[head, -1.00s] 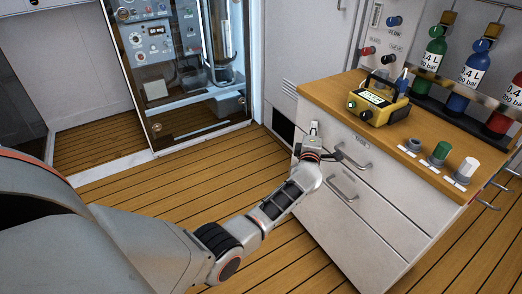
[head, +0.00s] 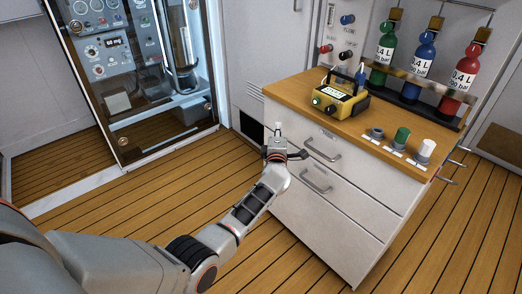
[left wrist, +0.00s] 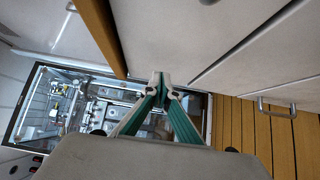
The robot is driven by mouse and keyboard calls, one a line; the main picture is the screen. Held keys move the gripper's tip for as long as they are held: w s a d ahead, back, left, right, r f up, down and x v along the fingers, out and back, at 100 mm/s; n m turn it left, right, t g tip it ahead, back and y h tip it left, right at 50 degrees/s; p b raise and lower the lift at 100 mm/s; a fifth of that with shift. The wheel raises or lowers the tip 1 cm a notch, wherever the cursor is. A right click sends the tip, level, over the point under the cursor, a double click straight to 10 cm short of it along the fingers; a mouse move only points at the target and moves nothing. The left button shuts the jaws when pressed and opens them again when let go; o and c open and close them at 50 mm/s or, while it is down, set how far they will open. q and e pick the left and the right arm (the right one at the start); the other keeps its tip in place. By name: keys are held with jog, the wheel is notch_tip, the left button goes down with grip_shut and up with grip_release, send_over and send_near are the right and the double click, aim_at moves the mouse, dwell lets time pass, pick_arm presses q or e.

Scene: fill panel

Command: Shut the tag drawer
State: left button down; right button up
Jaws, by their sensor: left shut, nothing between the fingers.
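The tag drawer appears to be the top drawer (head: 345,160) of the white cabinet; its small label is too blurred to read for sure. Its front looks flush or nearly flush with the cabinet, and I cannot tell whether a small gap is left. Its bar handle (head: 322,151) is to the right of my left gripper (head: 276,130). That gripper is shut and empty, at the left end of the drawer front. In the left wrist view the closed fingertips (left wrist: 160,78) are close to a white front panel (left wrist: 180,35); contact cannot be told. My right gripper is out of view.
A second drawer with a handle (head: 316,181) is below. On the wooden top (head: 290,92) are a yellow device (head: 340,98), several knobs and three gas bottles (head: 424,52). A glass-fronted instrument cabinet (head: 125,80) stands at the left. The plank floor (head: 130,210) is clear.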

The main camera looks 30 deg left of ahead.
pick_arm(q)
jog(key=s+d+f+m+h+p, duration=0.1)
jog(key=s+d+m+h+p, duration=0.3)
jog(key=s, duration=0.6)
jog(key=s+d+m+h+p, duration=0.2)
jog(key=s+d+m, duration=0.1)
jog(key=s+m, duration=0.5)
jog(key=s+d+f+m+h+p, duration=0.1)
jog(key=s+d+m+h+p, duration=0.25)
jog(key=s, duration=0.75)
jog(key=s+d+f+m+g+p, duration=0.1)
jog(key=s+m, duration=0.5)
jog(key=s, duration=0.7)
jog(key=s+d+f+m+g+p, duration=0.2)
jog(key=s+f+m+g+p, duration=0.1)
jog(key=s, duration=1)
jog(key=f+m+g, duration=0.1)
jog(key=f+m, duration=0.1)
jog(key=shift+s+d+m+g+h, duration=0.25)
jog(key=shift+m+g+h, duration=0.1)
jog(key=shift+g, duration=0.05)
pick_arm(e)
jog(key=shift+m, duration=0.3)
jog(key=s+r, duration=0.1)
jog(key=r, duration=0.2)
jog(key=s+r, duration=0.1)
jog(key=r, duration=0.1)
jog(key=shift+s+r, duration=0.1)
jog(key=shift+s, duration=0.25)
